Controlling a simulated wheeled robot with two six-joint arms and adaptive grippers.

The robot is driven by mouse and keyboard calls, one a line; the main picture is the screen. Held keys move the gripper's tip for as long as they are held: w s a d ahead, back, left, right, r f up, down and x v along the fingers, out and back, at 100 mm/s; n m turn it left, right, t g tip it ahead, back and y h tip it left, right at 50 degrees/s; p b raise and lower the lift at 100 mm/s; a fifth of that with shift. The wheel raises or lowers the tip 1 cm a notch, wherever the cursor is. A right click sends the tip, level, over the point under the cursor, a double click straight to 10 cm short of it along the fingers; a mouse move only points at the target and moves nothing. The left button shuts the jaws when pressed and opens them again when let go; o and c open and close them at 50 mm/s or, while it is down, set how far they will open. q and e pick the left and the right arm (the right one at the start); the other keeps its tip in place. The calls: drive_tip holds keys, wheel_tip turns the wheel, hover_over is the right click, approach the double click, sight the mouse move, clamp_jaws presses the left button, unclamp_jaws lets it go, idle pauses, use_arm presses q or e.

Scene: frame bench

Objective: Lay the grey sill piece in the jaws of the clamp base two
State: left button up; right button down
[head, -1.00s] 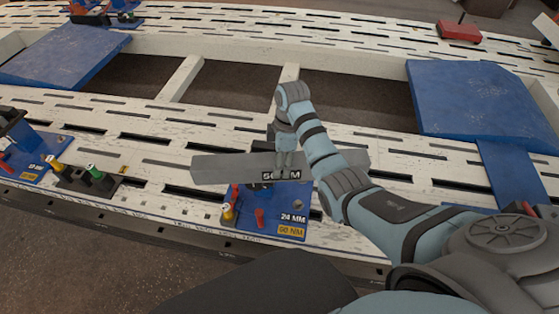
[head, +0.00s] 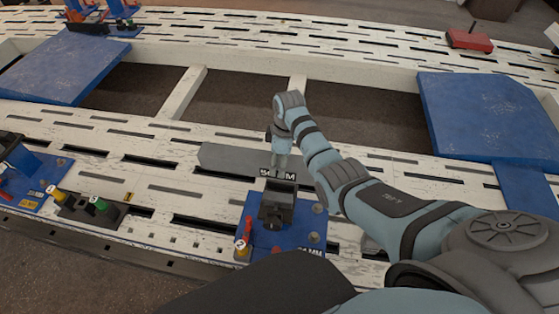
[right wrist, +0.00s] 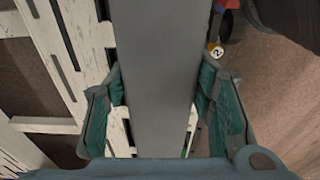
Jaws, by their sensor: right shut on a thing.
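The grey sill piece (head: 228,160) is a long flat bar, held crosswise above the white bench behind the clamp. My right gripper (head: 278,163) is shut on it near its middle. In the right wrist view the sill piece (right wrist: 158,100) runs between the two fingers of the gripper (right wrist: 160,88). Clamp base two (head: 262,232) is a blue plate with a dark clamp block (head: 277,207) and a yellow tag marked 2 (head: 241,246). The block stands nearer to me than the sill piece and its jaws hold nothing visible. My left gripper is not in view.
Blue panels (head: 60,65) (head: 485,115) lie left and right of the frame openings. A red box (head: 469,40) sits at the back right.

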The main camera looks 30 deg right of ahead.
drive_tip(key=shift+w, duration=0.45)
drive_tip(key=shift+s+r, duration=0.3)
drive_tip(key=shift+s, duration=0.2)
drive_tip(key=shift+s+r, duration=0.1)
drive_tip(key=shift+r, duration=0.05)
drive_tip(key=shift+p, duration=0.3)
drive_tip(key=shift+f, duration=0.35)
drive_tip(key=f+b, duration=0.6)
drive_tip(key=f, duration=0.2)
drive_tip(key=shift+w+f, duration=0.15)
drive_tip(key=shift+w, duration=0.05)
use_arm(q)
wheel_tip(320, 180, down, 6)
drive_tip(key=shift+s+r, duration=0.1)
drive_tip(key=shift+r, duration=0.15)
